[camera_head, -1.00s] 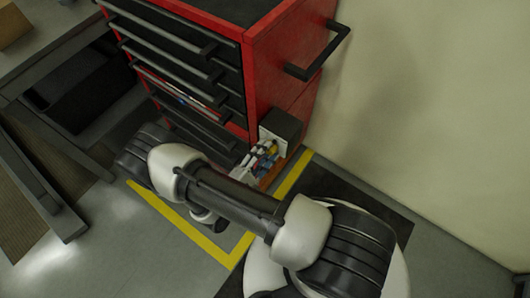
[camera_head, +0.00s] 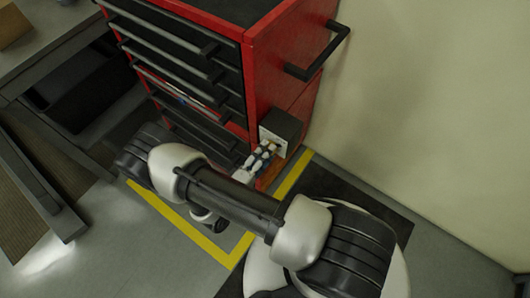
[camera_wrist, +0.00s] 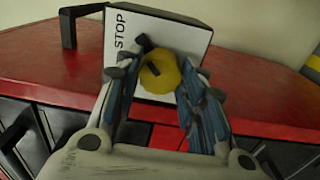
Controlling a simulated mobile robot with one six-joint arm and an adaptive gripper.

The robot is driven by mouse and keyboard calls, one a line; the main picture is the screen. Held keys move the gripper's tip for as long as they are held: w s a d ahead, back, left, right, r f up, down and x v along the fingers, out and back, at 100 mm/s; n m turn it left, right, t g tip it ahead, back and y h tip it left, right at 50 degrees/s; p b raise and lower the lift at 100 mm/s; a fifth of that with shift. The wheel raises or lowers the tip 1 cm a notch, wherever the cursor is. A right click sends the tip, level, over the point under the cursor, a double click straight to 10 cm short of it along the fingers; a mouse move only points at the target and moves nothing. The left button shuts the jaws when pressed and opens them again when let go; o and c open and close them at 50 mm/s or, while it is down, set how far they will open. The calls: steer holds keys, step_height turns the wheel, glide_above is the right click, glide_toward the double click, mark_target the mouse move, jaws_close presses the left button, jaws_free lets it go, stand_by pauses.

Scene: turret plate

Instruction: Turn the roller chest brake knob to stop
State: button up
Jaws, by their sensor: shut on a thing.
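The red roller chest (camera_head: 285,95) with black drawers stands upright, and a dark box with a white plate is fixed low on its side. In the wrist view the white plate (camera_wrist: 120,62) reads STOP at its left. The round yellow brake knob (camera_wrist: 163,80) sits on the plate, with a black pointer (camera_wrist: 146,43) aimed up and left, toward the STOP side. My gripper (camera_wrist: 160,88) is shut on the knob, one blue-padded finger on each side. In the head view my gripper (camera_head: 262,156) is at the plate, and the knob is mostly hidden.
A black side handle (camera_head: 318,55) juts from the chest above the plate. A pale wall (camera_head: 440,110) stands at the right. A workbench (camera_head: 50,55) is at the left. Yellow floor tape (camera_head: 195,235) borders the chest.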

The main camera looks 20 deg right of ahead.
stand_by(0.3)
steer(key=o, duration=1.1)
steer(key=shift+a, duration=0.1)
steer(key=v, duration=1.2)
